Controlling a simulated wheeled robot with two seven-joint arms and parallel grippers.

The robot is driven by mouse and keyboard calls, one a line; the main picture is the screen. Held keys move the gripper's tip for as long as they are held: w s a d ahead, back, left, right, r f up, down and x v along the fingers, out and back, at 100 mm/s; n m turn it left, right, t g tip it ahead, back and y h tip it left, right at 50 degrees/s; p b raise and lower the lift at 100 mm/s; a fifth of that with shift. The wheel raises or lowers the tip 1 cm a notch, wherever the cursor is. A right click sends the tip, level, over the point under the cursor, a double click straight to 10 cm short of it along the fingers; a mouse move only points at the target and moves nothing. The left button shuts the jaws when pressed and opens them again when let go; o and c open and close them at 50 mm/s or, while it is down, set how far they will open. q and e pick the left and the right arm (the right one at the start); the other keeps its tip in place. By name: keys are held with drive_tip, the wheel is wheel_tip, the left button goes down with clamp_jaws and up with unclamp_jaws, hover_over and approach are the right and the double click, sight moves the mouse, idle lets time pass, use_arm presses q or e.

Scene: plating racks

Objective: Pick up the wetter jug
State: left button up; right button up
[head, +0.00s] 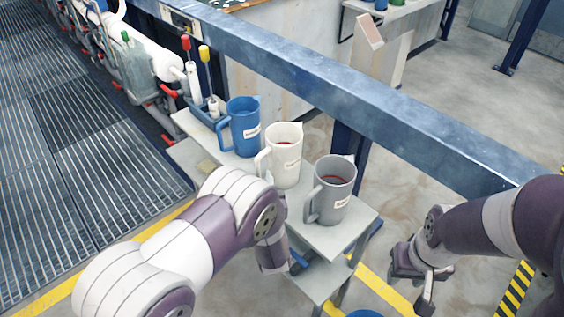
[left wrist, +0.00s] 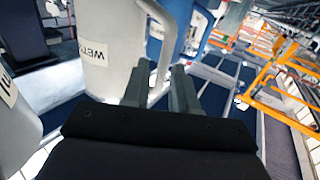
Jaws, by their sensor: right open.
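The white jug (head: 287,148) stands upright on a small grey stand, between a blue jug (head: 243,122) and a grey jug (head: 333,192). In the left wrist view the white jug (left wrist: 105,35) shows a label, upside down, that begins "WET". My left gripper (left wrist: 160,88) is at its handle, with the fingers apart and the handle between them. In the head view my left arm hides this gripper. My right gripper (head: 415,280) is open and empty, low at the right, away from the jugs.
The stand's top (head: 335,236) is close under the jugs. A blue rail (head: 330,85) runs behind them. A caddy with red- and yellow-topped tools (head: 203,95) is beyond the blue jug. Floor grating lies at the left.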

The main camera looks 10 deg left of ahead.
use_arm(q)
drive_tip(key=x, duration=0.5)
drive_tip(key=shift+a+r, duration=0.2)
drive_tip(key=shift+a, duration=0.1)
drive_tip(key=shift+w, duration=0.35)
drive_tip(key=shift+s, duration=0.1)
clamp_jaws()
drive_tip(key=shift+r, duration=0.1)
wheel_tip(320, 180, up, 10)
drive_tip(key=p, duration=0.2)
hover_over(259, 171)
drive_tip(key=w, duration=0.2)
drive_tip(key=shift+w+a, duration=0.15)
drive_tip(key=shift+a, duration=0.3)
